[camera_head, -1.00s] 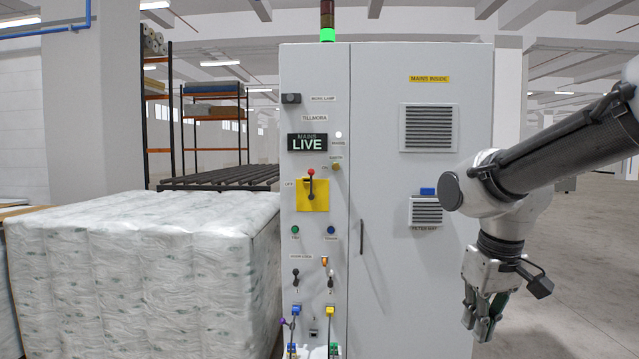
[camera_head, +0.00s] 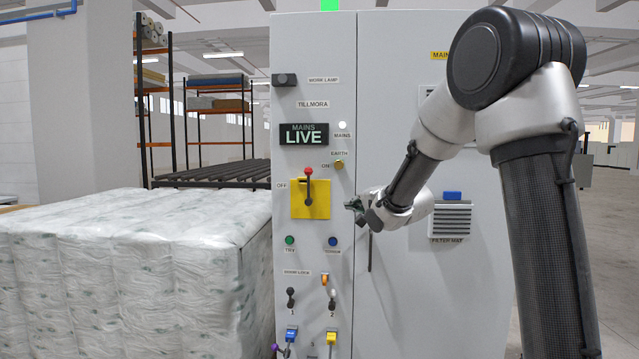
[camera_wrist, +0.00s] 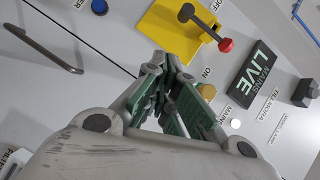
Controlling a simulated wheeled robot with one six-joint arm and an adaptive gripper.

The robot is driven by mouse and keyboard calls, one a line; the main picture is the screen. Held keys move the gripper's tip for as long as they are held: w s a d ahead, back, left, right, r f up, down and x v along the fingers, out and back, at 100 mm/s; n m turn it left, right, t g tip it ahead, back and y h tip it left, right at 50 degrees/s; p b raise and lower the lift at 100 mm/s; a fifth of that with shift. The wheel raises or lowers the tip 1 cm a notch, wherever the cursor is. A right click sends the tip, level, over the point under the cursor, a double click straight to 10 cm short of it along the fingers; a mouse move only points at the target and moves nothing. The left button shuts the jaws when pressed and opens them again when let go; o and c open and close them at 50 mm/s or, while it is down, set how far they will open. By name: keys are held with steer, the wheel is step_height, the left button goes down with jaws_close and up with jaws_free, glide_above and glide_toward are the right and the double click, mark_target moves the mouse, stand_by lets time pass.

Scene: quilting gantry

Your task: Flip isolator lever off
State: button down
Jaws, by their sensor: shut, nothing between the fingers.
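The isolator lever (camera_head: 308,184) is a dark bar with a red knob at its top end, mounted on a yellow plate (camera_head: 322,205) on the cabinet's left panel. It stands upright, between the OFF label at left and the ON label at upper right. Above it a dark display (camera_head: 304,134) reads MAINS LIVE. My gripper (camera_head: 354,204) is right of the yellow plate, apart from the lever. In the wrist view my gripper (camera_wrist: 172,75) is shut and empty, and the lever (camera_wrist: 203,25) with its red knob shows above and right of the fingertips.
The grey cabinet (camera_head: 436,290) fills the middle, with a long door handle (camera_head: 369,248) just below my gripper. Buttons and small switches sit below the yellow plate. A wrapped white stack (camera_head: 130,270) stands close at the left.

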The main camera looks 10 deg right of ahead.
steer(key=r+m, duration=0.1)
steer(key=a+r+m+t+y, duration=0.1)
steer(key=r, duration=0.2)
steer(key=shift+w+a+r+m+t+y, duration=0.15)
steer(key=shift+a+r+m+t+y, duration=0.15)
steer(key=shift+m+t, duration=0.1)
glide_toward(308, 185)
steer(key=w+d, duration=0.5)
steer(key=a, duration=0.1)
steer(key=w+a, duration=0.1)
steer(key=w+a+r, duration=0.1)
steer(key=a, duration=0.1)
steer(key=shift+w, duration=0.2)
